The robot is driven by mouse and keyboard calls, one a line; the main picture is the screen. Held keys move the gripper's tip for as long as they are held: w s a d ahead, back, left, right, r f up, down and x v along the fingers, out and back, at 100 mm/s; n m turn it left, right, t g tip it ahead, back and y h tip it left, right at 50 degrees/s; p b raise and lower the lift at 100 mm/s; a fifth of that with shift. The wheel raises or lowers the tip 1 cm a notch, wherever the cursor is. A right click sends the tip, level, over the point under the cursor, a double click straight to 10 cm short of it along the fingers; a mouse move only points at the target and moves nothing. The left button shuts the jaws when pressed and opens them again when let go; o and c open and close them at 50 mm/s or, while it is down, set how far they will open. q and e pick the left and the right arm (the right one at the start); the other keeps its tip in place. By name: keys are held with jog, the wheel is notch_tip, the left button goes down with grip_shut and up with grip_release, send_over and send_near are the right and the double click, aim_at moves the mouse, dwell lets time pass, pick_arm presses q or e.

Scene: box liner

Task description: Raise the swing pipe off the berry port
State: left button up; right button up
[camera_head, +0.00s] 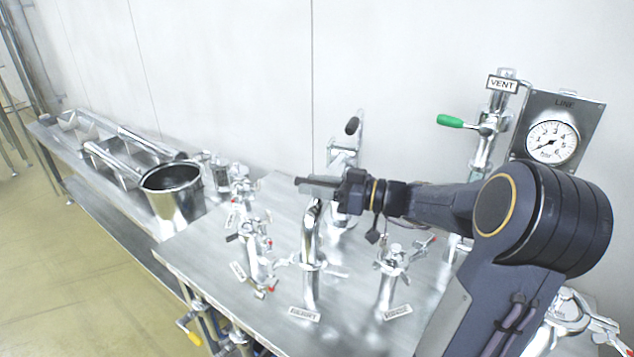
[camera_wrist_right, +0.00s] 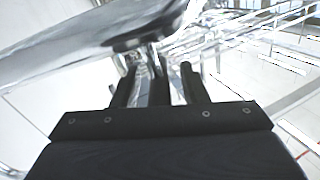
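The swing pipe (camera_head: 311,232) is a shiny bent steel tube, standing with its lower end at the port labelled BERRY (camera_head: 304,314). My right gripper (camera_head: 318,184) reaches in from the right and lies level at the top of the pipe. It covers part of the bend. In the right wrist view its dark fingers (camera_wrist_right: 160,84) stand apart, with a dark bar and bright metal showing between them. Gaps show beside the bar, so the grip looks loose. A large shiny tube crosses above the fingers. My left gripper is not in view.
A second labelled port (camera_head: 394,312) with a clamp stands right of the berry port. Valves with small tags (camera_head: 254,245) stand to the left. A steel bucket (camera_head: 173,190) is farther left. A gauge (camera_head: 552,142) and green-handled vent valve (camera_head: 451,121) stand at the back right.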

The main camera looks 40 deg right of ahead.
grip_shut()
jog(key=r+b, duration=0.1)
jog(key=b, duration=0.1)
jog(key=r+m+b, duration=0.1)
jog(key=b, duration=0.1)
jog(key=shift+w+d+r, duration=0.25)
jog(key=shift+d+r, duration=0.05)
jog(key=shift+r, duration=0.05)
jog(key=shift+m, duration=0.7)
jog(key=r, duration=0.1)
jog(key=d+r, duration=0.1)
jog(key=r, duration=0.1)
jog(key=w+d+r, duration=0.1)
jog(key=r, duration=0.1)
jog(key=shift+w+r, duration=0.1)
jog(key=shift+r, duration=0.05)
grip_release()
